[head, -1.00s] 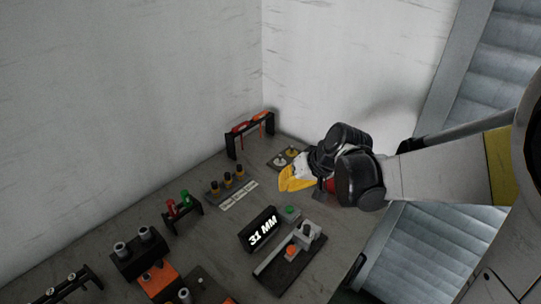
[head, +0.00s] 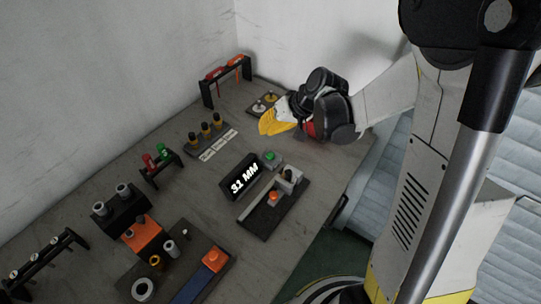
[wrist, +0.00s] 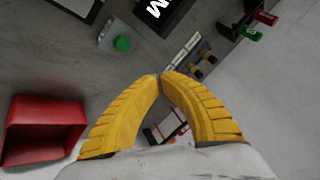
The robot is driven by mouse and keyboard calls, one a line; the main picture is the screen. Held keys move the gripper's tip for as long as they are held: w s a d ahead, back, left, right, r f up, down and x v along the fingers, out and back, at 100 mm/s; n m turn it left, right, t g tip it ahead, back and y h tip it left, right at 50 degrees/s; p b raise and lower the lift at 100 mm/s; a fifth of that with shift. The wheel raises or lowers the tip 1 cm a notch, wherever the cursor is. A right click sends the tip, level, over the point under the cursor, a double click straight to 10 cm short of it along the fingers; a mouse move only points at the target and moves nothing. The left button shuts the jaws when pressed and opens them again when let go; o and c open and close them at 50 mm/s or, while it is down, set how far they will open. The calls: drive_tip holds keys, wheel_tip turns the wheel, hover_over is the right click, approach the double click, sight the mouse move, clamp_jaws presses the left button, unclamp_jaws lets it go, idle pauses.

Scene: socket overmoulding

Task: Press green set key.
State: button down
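The green set key (head: 270,156) is a round green button on a small grey block, beside the black display reading "31 MM" (head: 240,177). In the wrist view the green key (wrist: 122,43) shows in the upper left, clear of my fingers. My gripper (head: 265,130) has yellow fingers and hangs above the bench, just beyond the key in the head view. In the wrist view the fingertips of my gripper (wrist: 159,76) meet, with nothing held between the tips.
A grey fixture with an orange button (head: 272,197) stands in front of the key. Black-and-yellow pegs (head: 205,131) stand left of my gripper. A red bin (wrist: 43,130) is at the wrist view's left. A rack with red-handled tools (head: 227,72) stands at the back.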

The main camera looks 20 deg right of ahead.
sight(267, 154)
wheel_tip(267, 154, down, 8)
drive_tip(key=b, duration=0.6)
idle(1.1)
drive_tip(key=shift+f+b, duration=0.35)
drive_tip(key=shift+f+b, duration=0.4)
drive_tip(key=shift+f, duration=0.05)
idle(0.6)
drive_tip(key=shift+r, duration=0.1)
drive_tip(key=shift+r+p, duration=0.65)
drive_tip(key=shift+r, duration=0.15)
drive_tip(key=shift+r+p, duration=1.9)
drive_tip(key=shift+r, duration=0.6)
